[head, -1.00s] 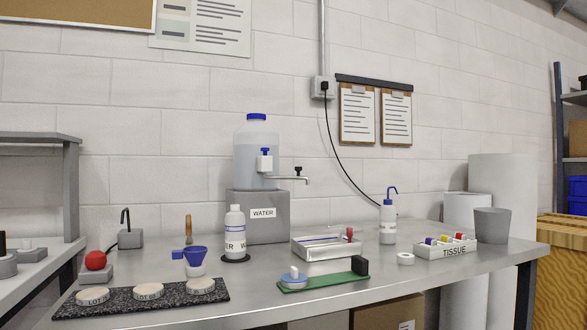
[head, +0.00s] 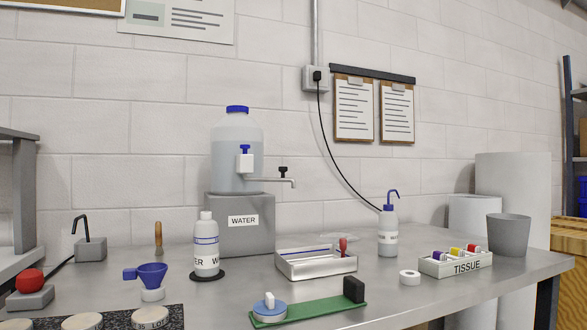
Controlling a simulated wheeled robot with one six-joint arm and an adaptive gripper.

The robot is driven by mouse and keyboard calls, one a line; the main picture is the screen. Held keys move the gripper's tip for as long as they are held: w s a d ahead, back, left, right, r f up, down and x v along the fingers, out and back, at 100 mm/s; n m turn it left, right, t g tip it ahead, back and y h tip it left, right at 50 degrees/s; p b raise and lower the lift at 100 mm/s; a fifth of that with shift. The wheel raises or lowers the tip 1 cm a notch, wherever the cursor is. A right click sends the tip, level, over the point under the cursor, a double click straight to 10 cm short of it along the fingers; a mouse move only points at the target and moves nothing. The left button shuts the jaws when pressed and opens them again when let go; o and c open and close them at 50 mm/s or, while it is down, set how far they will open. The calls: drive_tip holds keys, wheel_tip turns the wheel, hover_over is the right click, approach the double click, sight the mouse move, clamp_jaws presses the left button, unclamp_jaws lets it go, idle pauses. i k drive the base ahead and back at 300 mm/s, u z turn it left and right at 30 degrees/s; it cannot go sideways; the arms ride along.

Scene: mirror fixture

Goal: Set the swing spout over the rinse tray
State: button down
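The swing spout (head: 270,181) is a thin grey metal pipe with a small black knob. It runs from the white tap block (head: 245,162) on the clear water jug (head: 237,135) and points right, its tip bent down. The jug stands on a grey block (head: 239,238) labelled WATER. A shallow pale tray (head: 316,265), likely the rinse tray, sits on the bench right of the block, with a red-handled item in it. The spout tip is high above the bench; I cannot tell whether it is over the tray or behind it. My gripper is not in view.
A water bottle (head: 206,247) stands before the block, a blue funnel (head: 150,274) to its left. A green strip (head: 310,311) lies in front. The front right bench (head: 430,299) is clear.

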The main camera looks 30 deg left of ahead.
sight(281, 170)
drive_tip(key=i, duration=0.3)
drive_tip(key=u, duration=0.95)
